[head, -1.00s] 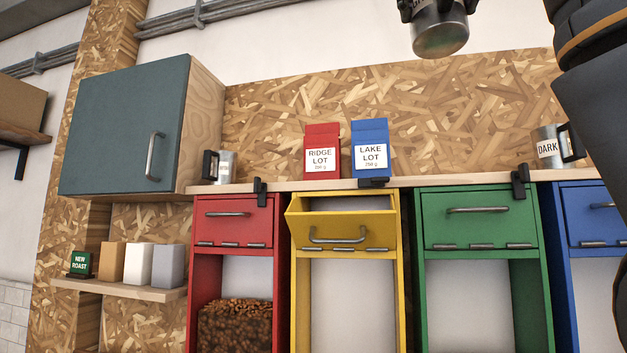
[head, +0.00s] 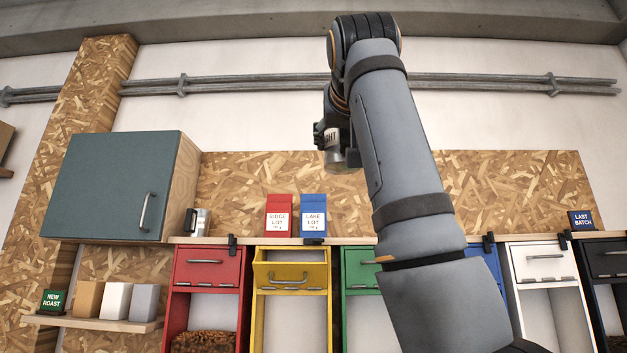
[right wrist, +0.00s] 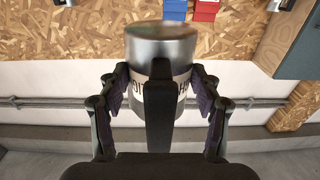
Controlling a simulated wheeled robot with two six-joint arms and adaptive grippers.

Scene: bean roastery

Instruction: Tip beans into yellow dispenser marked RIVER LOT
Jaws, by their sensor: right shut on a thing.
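My right gripper (head: 326,134) is shut on a metal cup (head: 346,159) and holds it in the air, in front of the board wall and right of the yellow dispenser in the picture. The label's end reads "GHT". In the right wrist view the fingers (right wrist: 158,88) flank the cup (right wrist: 180,52), and its black handle points to the camera. The cup's inside is hidden, so I cannot tell its contents. The yellow dispenser (head: 258,308) has its top hatch (head: 290,276) tilted open. No RIVER LOT mark is visible. My left gripper is out of view.
Red RIDGE LOT (head: 279,216) and blue LAKE LOT (head: 313,216) bags stand on the ledge (head: 240,240) above the yellow dispenser. Another metal mug (head: 202,222) stands left. The red dispenser (head: 207,268) holds beans (head: 203,342). My arm hides part of the green dispenser (head: 357,267).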

